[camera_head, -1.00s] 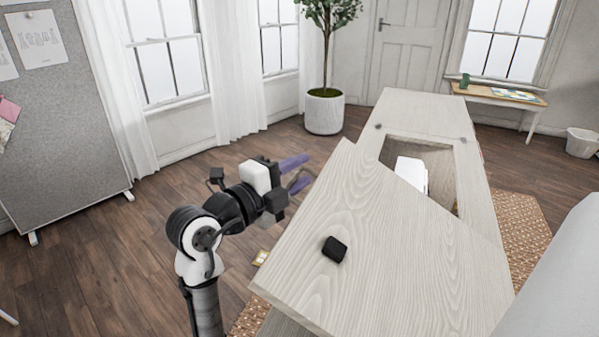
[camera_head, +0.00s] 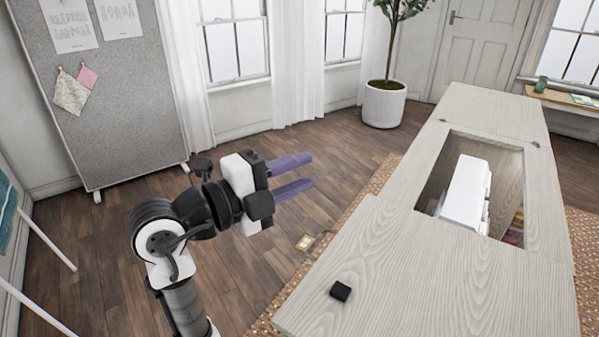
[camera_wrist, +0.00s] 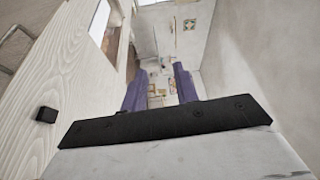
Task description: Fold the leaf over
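The pale wood leaf (camera_head: 410,285) lies at the near end of the cabinet top, looking flat and about level with it. A small black block (camera_head: 340,291) sits on the leaf near its left edge. My gripper (camera_head: 308,172) is left of the cabinet, clear of the leaf, with its two purple fingers apart and nothing between them. In the wrist view, my fingers (camera_wrist: 160,88) are also apart, the leaf's wood surface (camera_wrist: 60,80) fills the left side, and the black block (camera_wrist: 46,115) shows on it.
Beyond the leaf, a rectangular opening in the cabinet top (camera_head: 485,108) shows a white sewing machine (camera_head: 465,192) inside. Small hinges sit near the far end. A woven rug (camera_head: 375,180) lies under the cabinet. Open floor (camera_head: 240,150) surrounds my arm; a pinboard (camera_head: 115,110) stands behind.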

